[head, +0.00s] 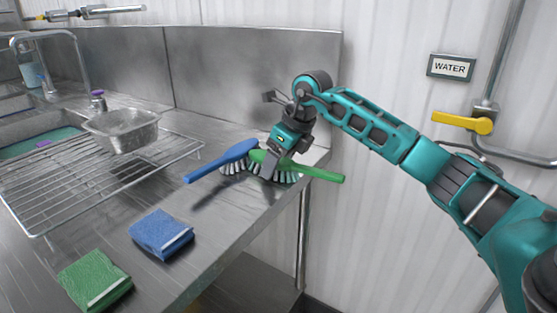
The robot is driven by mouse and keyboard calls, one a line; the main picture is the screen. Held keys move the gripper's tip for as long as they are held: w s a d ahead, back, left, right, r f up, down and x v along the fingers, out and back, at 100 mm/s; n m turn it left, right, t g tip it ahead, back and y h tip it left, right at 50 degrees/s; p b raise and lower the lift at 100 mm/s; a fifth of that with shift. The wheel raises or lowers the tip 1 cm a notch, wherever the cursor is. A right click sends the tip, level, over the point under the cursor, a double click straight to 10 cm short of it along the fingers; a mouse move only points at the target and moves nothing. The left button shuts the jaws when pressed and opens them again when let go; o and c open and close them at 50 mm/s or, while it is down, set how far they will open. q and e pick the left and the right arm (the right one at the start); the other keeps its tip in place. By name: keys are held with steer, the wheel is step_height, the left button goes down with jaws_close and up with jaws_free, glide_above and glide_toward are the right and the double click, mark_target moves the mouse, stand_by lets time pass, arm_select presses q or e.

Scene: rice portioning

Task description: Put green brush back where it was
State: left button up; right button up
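The green brush (318,173) is at the right end of the steel counter, its bristles facing down and its handle pointing right past the counter's edge. My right gripper (269,166) is at the head end of the green brush, with one grey finger across the front of it. The other finger is hidden, so I cannot tell whether the gripper is closed on the brush or only around it. A blue brush (220,161) is just left of it, its handle pointing left, and the two heads overlap in this view. My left gripper is out of view.
A blue sponge (161,234) and a green sponge (94,281) lie near the counter's front edge. A wire rack (85,178) with a metal container (122,131) stands at left, beside the sink. A steel backsplash (255,75) rises behind. Bare counter lies between sponges and brushes.

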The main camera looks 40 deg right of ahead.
mark_target(297, 165)
steer(key=shift+r, duration=0.1)
steer(key=shift+r, duration=0.25)
arm_select(q)
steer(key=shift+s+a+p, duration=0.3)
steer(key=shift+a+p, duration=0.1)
steer(key=shift+p, duration=0.4)
arm_select(e)
steer(key=v, duration=1.1)
steer(key=shift+s+r, duration=0.2)
steer(key=shift+r, duration=0.1)
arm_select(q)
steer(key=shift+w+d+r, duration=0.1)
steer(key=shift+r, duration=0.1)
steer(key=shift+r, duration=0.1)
arm_select(e)
steer(key=shift+f, duration=0.1)
